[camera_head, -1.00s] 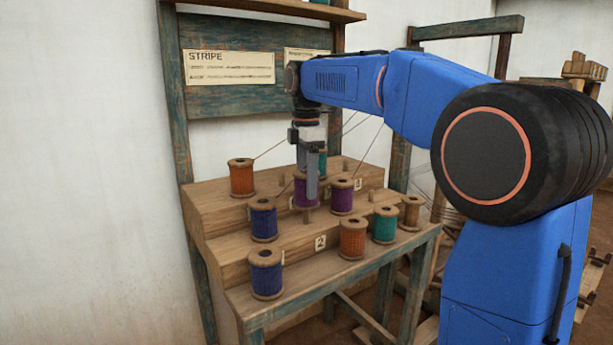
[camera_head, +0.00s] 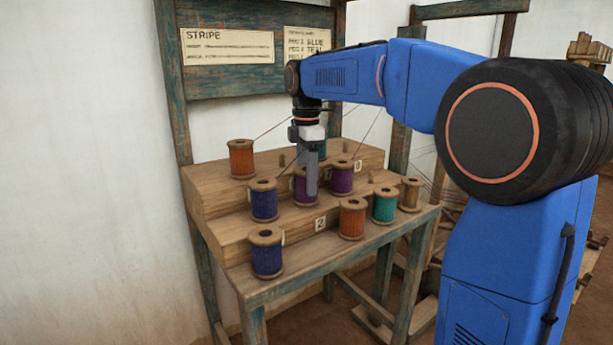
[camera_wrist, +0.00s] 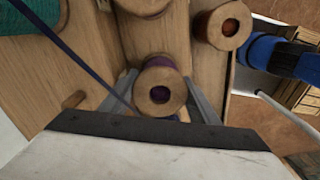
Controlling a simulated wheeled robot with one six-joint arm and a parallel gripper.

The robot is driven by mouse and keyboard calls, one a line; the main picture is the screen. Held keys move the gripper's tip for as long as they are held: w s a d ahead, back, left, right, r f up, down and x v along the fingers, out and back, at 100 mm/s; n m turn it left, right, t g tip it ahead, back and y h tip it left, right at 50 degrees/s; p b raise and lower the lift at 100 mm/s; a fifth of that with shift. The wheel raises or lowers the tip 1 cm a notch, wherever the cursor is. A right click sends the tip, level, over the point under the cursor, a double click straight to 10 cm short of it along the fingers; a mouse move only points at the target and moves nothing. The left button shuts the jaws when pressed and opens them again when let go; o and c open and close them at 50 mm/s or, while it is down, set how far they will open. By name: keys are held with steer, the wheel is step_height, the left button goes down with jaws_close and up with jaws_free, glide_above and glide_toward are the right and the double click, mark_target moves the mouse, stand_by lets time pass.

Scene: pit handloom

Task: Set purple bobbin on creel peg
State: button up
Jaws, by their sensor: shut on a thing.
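A purple bobbin (camera_head: 299,190) with wooden flanges is upright at the middle step of the wooden creel (camera_head: 215,201). My gripper (camera_head: 309,186) points down and is shut on it; a grey finger covers part of its right side. In the wrist view the purple bobbin (camera_wrist: 160,80) stands between the two fingers, its round top flange and centre hole facing the camera. The peg below it is hidden. I cannot tell whether the bobbin rests fully on the step.
A second purple bobbin (camera_head: 342,179) stands close to the right and a blue bobbin (camera_head: 264,201) to the left. An orange bobbin (camera_head: 241,159) is on the top step. Orange (camera_head: 352,219) and teal (camera_head: 385,206) bobbins stand in front. Threads run up behind the gripper.

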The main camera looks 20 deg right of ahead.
steer(key=o, duration=1.6)
steer(key=shift+c, duration=0.2)
steer(key=shift+w+r, duration=0.1)
steer(key=shift+r, duration=0.35)
steer(key=shift+c, duration=0.3)
steer(key=shift+o, duration=0.4)
step_height(320, 180, up, 6)
